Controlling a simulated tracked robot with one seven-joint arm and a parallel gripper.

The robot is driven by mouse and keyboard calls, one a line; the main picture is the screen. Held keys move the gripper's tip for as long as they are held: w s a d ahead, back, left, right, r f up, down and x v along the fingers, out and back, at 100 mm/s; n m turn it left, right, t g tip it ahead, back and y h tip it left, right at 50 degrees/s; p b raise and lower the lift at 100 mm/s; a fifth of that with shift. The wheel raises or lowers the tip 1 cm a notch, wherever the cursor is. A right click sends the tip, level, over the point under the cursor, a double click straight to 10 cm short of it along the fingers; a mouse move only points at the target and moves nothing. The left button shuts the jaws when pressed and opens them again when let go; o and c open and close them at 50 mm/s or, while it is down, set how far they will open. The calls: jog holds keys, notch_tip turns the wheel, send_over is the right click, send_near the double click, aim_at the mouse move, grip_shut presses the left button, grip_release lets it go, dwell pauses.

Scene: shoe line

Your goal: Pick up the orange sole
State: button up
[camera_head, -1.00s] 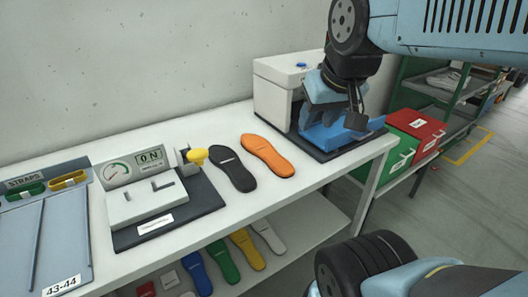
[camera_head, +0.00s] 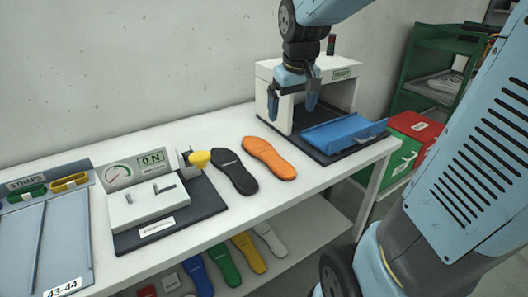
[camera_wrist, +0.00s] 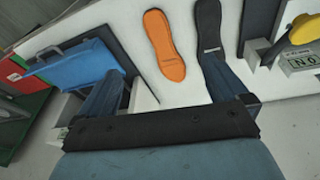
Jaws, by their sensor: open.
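The orange sole (camera_head: 268,158) lies flat on the white workbench, just right of a black sole (camera_head: 234,171). In the wrist view the orange sole (camera_wrist: 164,45) lies ahead of my gripper, with the black sole (camera_wrist: 208,28) beside it on the right. My gripper (camera_head: 292,112) is above the bench, beyond the orange sole, in front of the white machine. Its fingers are apart and empty, and they also show in the wrist view (camera_wrist: 165,88). The orange sole is apart from the fingers and fully visible.
A white machine (camera_head: 346,92) with a blue tray (camera_head: 345,132) stands at the bench's right. A gauge device (camera_head: 150,206) with a yellow knob (camera_head: 201,159) is left of the soles. Coloured soles (camera_head: 222,261) lie on the shelf below. Green and red boxes (camera_head: 415,127) stand beyond the bench.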

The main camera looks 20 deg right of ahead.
jog(key=w+f+n+g, duration=0.2)
jog(key=w+f+g, duration=0.1)
jog(key=w+f, duration=0.9)
send_over(275, 159)
jog(key=f, duration=0.5)
jog(key=s+f, duration=0.1)
jog(key=f, duration=0.1)
jog(key=shift+a+f, duration=0.2)
jog(key=shift+f, duration=0.2)
jog(key=shift+w+d+f, duration=0.1)
jog(key=shift+w+f, duration=0.1)
jog(key=shift+f, duration=1.15)
jog(key=shift+w+d+f, duration=0.1)
jog(key=shift+w+f, duration=0.05)
jog(key=shift+f, duration=1.2)
jog(key=shift+c, duration=0.4)
jog(key=c, duration=1.2)
